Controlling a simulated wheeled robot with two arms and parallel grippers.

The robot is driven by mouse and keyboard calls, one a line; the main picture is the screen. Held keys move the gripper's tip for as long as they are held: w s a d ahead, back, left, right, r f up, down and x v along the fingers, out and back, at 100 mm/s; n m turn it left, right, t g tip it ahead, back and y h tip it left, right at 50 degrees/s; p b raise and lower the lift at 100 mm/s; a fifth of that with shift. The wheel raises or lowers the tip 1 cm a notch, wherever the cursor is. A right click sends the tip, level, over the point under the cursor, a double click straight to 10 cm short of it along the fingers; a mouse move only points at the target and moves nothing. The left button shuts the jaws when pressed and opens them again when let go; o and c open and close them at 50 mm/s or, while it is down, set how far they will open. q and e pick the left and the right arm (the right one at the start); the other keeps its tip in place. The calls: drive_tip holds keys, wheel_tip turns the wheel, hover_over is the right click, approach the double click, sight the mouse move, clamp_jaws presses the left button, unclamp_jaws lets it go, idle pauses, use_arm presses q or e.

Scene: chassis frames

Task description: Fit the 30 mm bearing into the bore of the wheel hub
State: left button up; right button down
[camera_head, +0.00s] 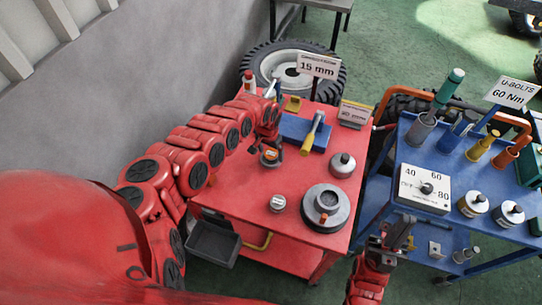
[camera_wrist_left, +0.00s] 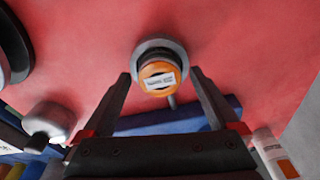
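The wheel hub (camera_head: 340,216), a grey disc with a raised centre, lies at the front right of the red cart top. A small grey cylinder (camera_head: 278,204) with a light top stands to its left. An orange-topped round piece (camera_head: 269,157) on a grey base stands farther back; its white label in the left wrist view (camera_wrist_left: 158,80) is unreadable. I cannot tell which piece is the 30 mm bearing. My left gripper (camera_head: 268,144) is over the orange-topped piece, open, with its fingers on either side of it. My right gripper (camera_head: 394,236) is low beside the blue cart, its jaws unclear.
A grey knobbed piece (camera_head: 342,165) stands behind the hub. The blue cart (camera_head: 460,165) holds a dial box (camera_head: 424,188). The red cart's left front is clear.

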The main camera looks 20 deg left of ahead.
use_arm(q)
clamp_jaws()
idle(0.5)
